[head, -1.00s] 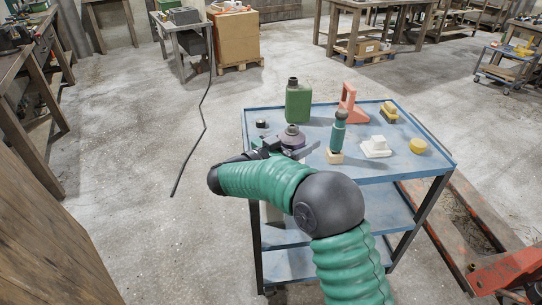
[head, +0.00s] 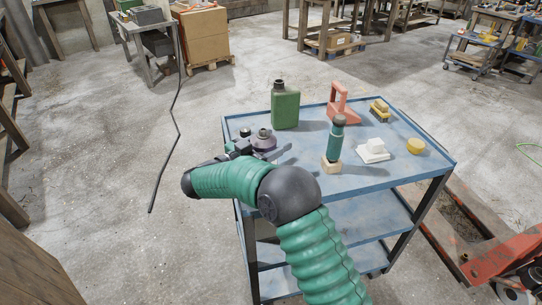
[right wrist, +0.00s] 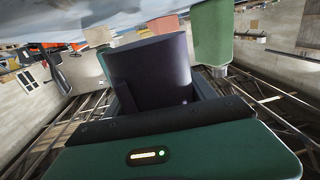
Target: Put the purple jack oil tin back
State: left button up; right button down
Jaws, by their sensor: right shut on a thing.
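The purple jack oil tin (head: 264,142), with a dark grey conical top, is upright at the left end of the blue trolley's (head: 300,172) top. My right gripper (head: 247,149) is shut on it from the left front side. In the right wrist view the tin's dark purple body (right wrist: 155,72) fills the space between the jaws. My own gripper and arm hide the tin's lower part in the head view, so I cannot tell whether its base touches the trolley top. My left gripper is not in view.
A green bottle-like tool on a wooden block (head: 331,165), a red-orange handled item (head: 341,104), a white block (head: 374,150) and a yellow disc (head: 415,146) stand further right.

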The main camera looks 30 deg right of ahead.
notch_tip(320, 180, down, 4)
jog(key=shift+r+b, duration=0.1)
jog(key=shift+b, duration=0.25)
jog(key=shift+c, duration=1.5)
grip_release()
jog(key=a, duration=0.4)
jog(key=s+a+p, duration=0.1)
jog(key=a, duration=0.3)
jog(key=s+a, duration=0.1)
jog(key=a, duration=0.3)
jog(key=shift+w+d+r, duration=0.1)
